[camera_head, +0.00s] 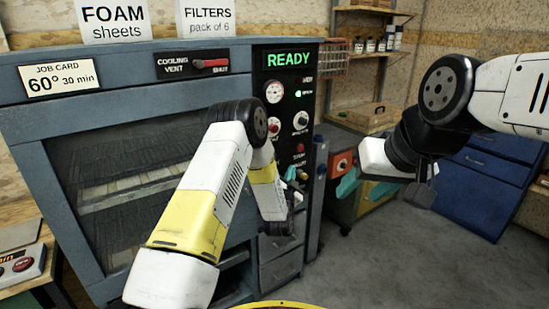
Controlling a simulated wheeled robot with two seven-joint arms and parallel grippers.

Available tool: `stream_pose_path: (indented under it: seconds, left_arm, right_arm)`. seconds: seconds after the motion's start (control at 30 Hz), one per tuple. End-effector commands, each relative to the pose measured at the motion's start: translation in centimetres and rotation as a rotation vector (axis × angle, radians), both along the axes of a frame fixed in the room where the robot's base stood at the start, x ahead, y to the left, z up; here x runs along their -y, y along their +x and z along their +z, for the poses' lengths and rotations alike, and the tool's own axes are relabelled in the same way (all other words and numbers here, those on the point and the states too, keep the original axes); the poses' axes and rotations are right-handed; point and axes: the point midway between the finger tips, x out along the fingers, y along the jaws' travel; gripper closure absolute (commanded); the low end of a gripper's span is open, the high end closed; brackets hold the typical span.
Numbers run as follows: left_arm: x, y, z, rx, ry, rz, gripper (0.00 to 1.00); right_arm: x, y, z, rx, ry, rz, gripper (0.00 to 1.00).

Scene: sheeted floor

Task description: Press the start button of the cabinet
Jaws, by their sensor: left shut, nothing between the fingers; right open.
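The cabinet (140,60) is blue-grey with a dark glass front. Its black control panel (262,60) on the right has a lit green READY display (288,59). My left gripper (291,174) is shut and empty at the panel's lower part, below the red control; contact cannot be told. My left arm hides much of the lower panel. My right gripper (362,190) is open and empty, right of the cabinet.
A red-handled cooling vent slider (210,64) and a job card (60,79) are on the cabinet front. An orange unit (342,163) and blue drawers (487,185) stand to the right. Grey floor (390,255) is open at lower right.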

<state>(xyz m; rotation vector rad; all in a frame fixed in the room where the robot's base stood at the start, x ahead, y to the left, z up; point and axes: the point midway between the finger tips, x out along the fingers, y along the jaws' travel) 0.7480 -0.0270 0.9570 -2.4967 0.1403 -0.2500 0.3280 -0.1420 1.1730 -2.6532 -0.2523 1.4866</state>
Motion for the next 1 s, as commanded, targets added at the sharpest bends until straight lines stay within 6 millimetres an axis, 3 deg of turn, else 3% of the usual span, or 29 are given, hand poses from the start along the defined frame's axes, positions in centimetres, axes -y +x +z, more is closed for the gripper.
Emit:
stream_pose_path:
  seconds: [0.27,0.7,1.0]
  left_arm:
    - [-0.6,0.7,0.0,-0.001,0.0,0.002,1.0]
    - [-4.0,5.4,0.0,0.0,0.0,0.001,1.0]
    - [-5.1,7.0,0.0,-0.002,-0.001,0.0,1.0]
  right_arm:
    - [0.0,0.0,0.0,0.0,0.0,0.0,0.48]
    - [0.0,0.0,0.0,0.0,0.0,0.0,0.48]
    - [0.0,0.0,0.0,0.0,0.0,0.0,0.48]
